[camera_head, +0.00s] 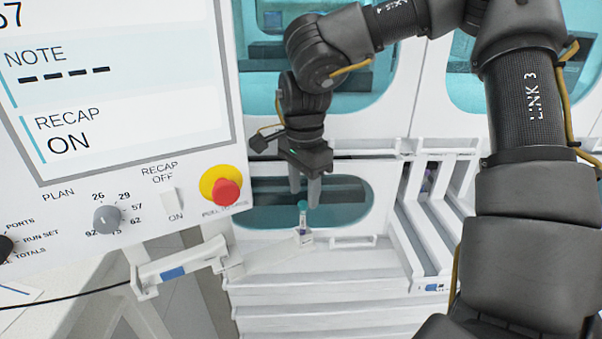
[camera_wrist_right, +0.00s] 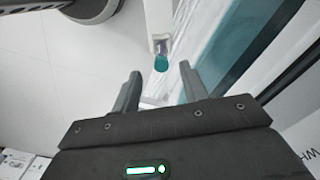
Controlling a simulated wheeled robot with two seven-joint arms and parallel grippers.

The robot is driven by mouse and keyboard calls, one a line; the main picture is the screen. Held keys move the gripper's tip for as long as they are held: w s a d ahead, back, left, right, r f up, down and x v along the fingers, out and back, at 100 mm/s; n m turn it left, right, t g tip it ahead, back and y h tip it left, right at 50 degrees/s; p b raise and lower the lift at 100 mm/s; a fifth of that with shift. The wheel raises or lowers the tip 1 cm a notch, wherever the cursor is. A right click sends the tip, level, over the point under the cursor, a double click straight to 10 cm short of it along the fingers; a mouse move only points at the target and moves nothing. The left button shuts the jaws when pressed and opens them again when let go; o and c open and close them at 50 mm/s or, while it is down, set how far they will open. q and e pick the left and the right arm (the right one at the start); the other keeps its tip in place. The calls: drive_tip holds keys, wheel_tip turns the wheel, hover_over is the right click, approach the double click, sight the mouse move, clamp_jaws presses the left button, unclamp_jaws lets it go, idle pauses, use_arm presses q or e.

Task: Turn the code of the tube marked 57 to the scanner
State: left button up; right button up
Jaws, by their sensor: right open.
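A small tube with a teal cap (camera_head: 303,207) stands upright in a small white holder on the white track in the head view. Its number and code are too small to read. My right gripper (camera_head: 305,196) points down just above and around the level of the cap, its two fingers apart and empty. In the right wrist view the teal cap (camera_wrist_right: 161,63) shows ahead, beyond the gap between the open fingertips (camera_wrist_right: 160,74). The scanner cannot be told apart for certain; a white device with a blue patch (camera_head: 175,272) sits left of the tube. My left gripper is not in view.
A panel (camera_head: 120,100) with a screen, a dial (camera_head: 107,219), a recap switch (camera_head: 172,203) and a red stop button (camera_head: 228,191) fills the left. White rails (camera_head: 432,225) stand right of the tube. White steps (camera_head: 330,285) lie in front.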

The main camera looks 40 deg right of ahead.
sight(302, 203)
wheel_tip(302, 203, down, 6)
drive_tip(key=shift+w+r, duration=0.1)
drive_tip(key=shift+r, duration=0.1)
drive_tip(key=shift+f, duration=0.55)
drive_tip(key=shift+a+f, duration=0.1)
drive_tip(key=shift+c, duration=0.3)
drive_tip(key=c, duration=0.5)
clamp_jaws()
drive_tip(key=shift+c, duration=1)
unclamp_jaws()
drive_tip(key=shift+c, duration=0.4)
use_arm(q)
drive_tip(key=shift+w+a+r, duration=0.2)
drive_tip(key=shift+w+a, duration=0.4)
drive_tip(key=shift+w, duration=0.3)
